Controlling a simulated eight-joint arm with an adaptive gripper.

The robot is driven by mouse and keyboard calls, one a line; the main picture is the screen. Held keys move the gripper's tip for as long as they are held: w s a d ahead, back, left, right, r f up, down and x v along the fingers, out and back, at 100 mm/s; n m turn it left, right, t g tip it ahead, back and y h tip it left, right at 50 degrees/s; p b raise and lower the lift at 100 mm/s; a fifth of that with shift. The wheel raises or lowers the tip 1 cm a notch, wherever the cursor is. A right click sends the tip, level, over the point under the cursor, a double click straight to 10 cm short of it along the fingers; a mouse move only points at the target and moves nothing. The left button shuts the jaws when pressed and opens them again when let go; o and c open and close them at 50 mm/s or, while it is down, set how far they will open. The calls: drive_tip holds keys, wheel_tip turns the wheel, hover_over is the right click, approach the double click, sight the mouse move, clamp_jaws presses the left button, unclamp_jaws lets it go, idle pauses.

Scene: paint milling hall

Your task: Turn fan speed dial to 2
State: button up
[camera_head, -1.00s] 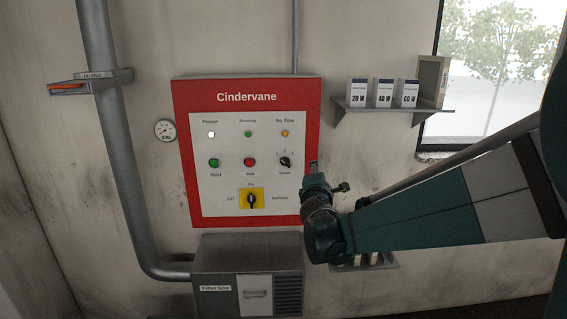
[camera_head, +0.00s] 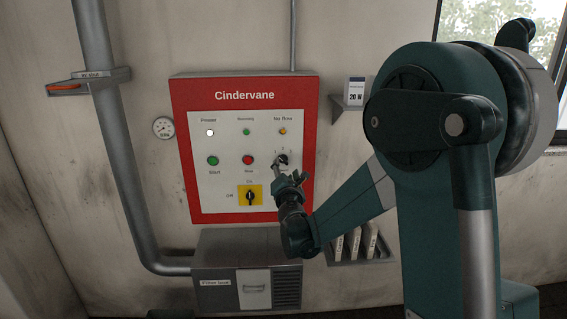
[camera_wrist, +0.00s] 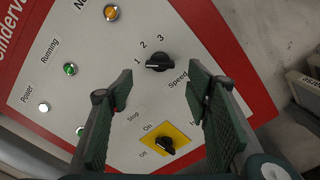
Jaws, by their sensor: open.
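The fan speed dial (camera_wrist: 160,62) is a black knob on the white panel, with the numbers 1, 2 and 3 around it and the label Speed beside it. Its narrow bar lies in line with the 1; which end is the pointer is hard to tell. In the head view the dial (camera_head: 282,158) is small and partly behind my gripper (camera_head: 283,172). In the wrist view my gripper (camera_wrist: 157,82) is open and empty. Its two fingers stand on either side below the dial, apart from it.
The red-framed Cindervane panel (camera_head: 183,140) also bears a green button (camera_head: 213,161), a red button (camera_head: 247,160) and a yellow-backed rotary switch (camera_head: 250,195). A grey filter box (camera_head: 232,258) is below. A shelf (camera_head: 338,112) is at right.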

sight(283, 161)
drive_tip(key=shift+w, duration=0.1)
drive_tip(key=shift+w, duration=3.8)
drive_tip(key=c, duration=0.9)
